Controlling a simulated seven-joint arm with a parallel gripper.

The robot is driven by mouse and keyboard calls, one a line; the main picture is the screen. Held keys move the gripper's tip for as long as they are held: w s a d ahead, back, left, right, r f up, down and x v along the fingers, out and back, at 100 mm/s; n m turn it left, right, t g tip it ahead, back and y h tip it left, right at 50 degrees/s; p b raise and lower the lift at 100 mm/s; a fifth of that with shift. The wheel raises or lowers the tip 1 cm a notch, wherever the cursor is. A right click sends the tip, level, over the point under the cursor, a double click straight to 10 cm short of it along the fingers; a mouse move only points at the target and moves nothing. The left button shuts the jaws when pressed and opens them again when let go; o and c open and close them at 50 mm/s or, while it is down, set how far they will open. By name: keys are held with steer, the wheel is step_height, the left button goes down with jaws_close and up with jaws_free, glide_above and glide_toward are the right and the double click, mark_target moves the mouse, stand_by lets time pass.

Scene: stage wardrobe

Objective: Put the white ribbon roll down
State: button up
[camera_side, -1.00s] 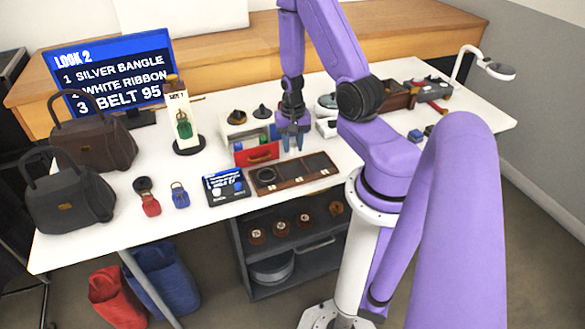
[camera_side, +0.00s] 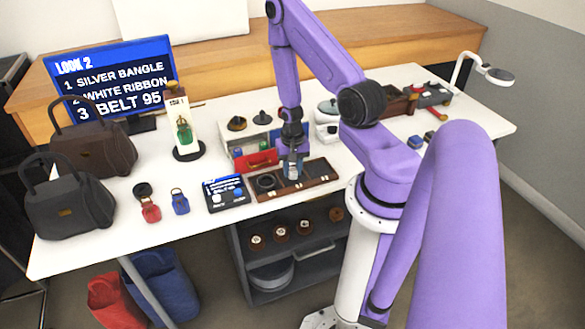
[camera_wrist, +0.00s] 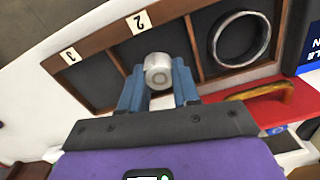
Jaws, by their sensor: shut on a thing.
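The white ribbon roll (camera_wrist: 158,72) is a small pale cylinder between the blue fingers of my gripper (camera_wrist: 160,88) in the wrist view. My gripper is shut on it, and in the side view (camera_side: 292,168) it points down at the middle of the brown three-compartment tray (camera_side: 322,181). The roll lines up with the compartment labelled 2 in the wrist view. I cannot tell whether it touches the tray floor. The silver bangle (camera_wrist: 240,40) lies in the neighbouring end compartment, at the left in the side view. The compartment labelled 3 (camera_wrist: 55,82) looks empty.
A red drawer front with a gold handle (camera_side: 256,160) stands open close behind the tray. A blue-and-black tablet (camera_side: 226,192) lies to the tray's left. The monitor (camera_side: 112,80) lists silver bangle, white ribbon and belt 95. Dark handbags (camera_side: 70,205) stand at the left.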

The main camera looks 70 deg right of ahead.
mark_target(292, 169)
steer(key=shift+f, duration=0.15)
steer(key=o, duration=1)
step_height(292, 169, up, 12)
steer(key=w+a+r+n, duration=0.1)
steer(key=a+r+n, duration=0.3)
steer(key=a+n, duration=0.3)
steer(key=a+r+n, duration=0.4)
steer(key=a+r, duration=0.1)
steer(key=a, duration=0.4)
steer(key=s+a+r+n, duration=0.4)
steer(key=s+a+n, duration=0.1)
steer(key=s+n, duration=0.1)
steer(key=s+a+r+n, duration=0.4)
steer(key=s+a+n, duration=0.1)
steer(key=s+n, duration=0.1)
steer(key=shift+s+n, duration=0.4)
steer(key=shift+s, duration=0.5)
